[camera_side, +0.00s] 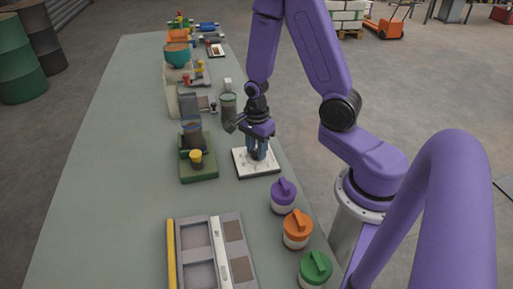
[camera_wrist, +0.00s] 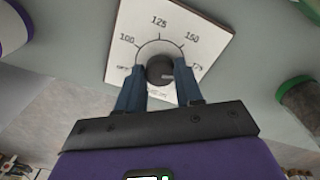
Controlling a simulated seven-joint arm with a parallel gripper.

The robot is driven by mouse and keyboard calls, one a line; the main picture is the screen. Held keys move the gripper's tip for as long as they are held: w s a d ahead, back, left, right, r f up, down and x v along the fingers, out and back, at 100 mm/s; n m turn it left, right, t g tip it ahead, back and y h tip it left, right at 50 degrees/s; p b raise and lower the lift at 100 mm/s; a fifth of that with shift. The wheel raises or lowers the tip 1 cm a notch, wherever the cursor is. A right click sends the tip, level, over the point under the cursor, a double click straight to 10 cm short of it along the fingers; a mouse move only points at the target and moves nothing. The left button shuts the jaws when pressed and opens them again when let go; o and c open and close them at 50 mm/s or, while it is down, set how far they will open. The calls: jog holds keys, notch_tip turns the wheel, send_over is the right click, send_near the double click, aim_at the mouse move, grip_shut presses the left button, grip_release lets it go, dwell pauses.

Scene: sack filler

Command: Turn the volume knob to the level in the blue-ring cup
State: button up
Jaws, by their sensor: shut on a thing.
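The volume knob (camera_wrist: 158,68) is a dark round knob on a white dial plate (camera_wrist: 205,30). The plate shows 100, 125 and 150; other numbers at its lower edge are partly hidden. A light mark on the knob seems to point right. My gripper (camera_wrist: 159,69) is shut on the knob, one blue finger at each side. In the side view my gripper (camera_side: 258,150) reaches down onto the white plate (camera_side: 243,167) and hides the knob. The blue-ring cup (camera_side: 192,134), clear with dark contents, stands on a green base (camera_side: 205,172) left of the plate; its level is too small to read.
A green-rimmed cup (camera_side: 228,106) stands behind my gripper. Jars with purple (camera_side: 283,193), orange (camera_side: 297,227) and green (camera_side: 315,266) lids line the near right edge. A grey tray (camera_side: 190,268) lies in front. The table's left side is clear.

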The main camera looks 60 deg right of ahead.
aim_at(256, 153)
dwell(0.4)
jog(key=o, duration=1)
jog(key=shift+o, duration=0.2)
notch_tip(256, 153, up, 17)
jog(key=shift+r, duration=0.2)
jog(key=s+a+f+n, duration=0.1)
jog(key=s+a+n, duration=0.4)
jog(key=n, duration=1.1)
jog(key=s+a+n, duration=0.6)
jog(key=s+n, duration=0.5)
jog(key=n, duration=0.5)
jog(key=shift+s+f+n, duration=0.4)
